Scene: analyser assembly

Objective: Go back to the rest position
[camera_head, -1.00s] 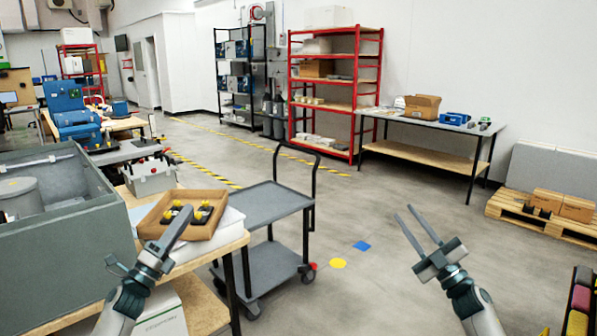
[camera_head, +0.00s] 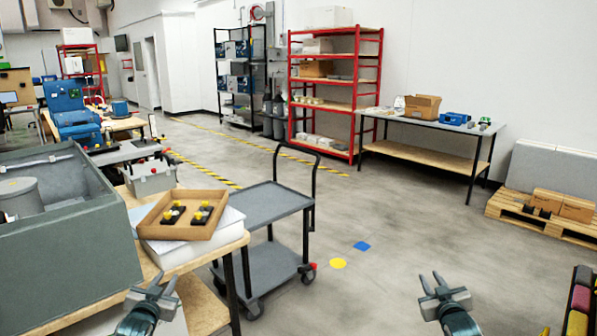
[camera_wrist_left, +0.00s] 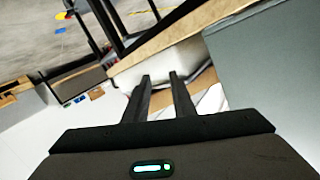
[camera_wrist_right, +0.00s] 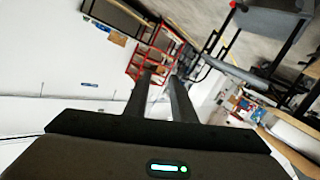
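My left gripper (camera_head: 164,280) is low in the head view, below the wooden tray and in front of the workbench's edge. Its two fingers stand apart with nothing between them, as the left wrist view (camera_wrist_left: 160,77) also shows. My right gripper (camera_head: 430,280) is low right of centre, over open floor. Its fingers are also apart and empty, as seen in the right wrist view (camera_wrist_right: 160,76). Neither gripper touches anything.
The floor between the cart and the pallet (camera_head: 520,210) is clear.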

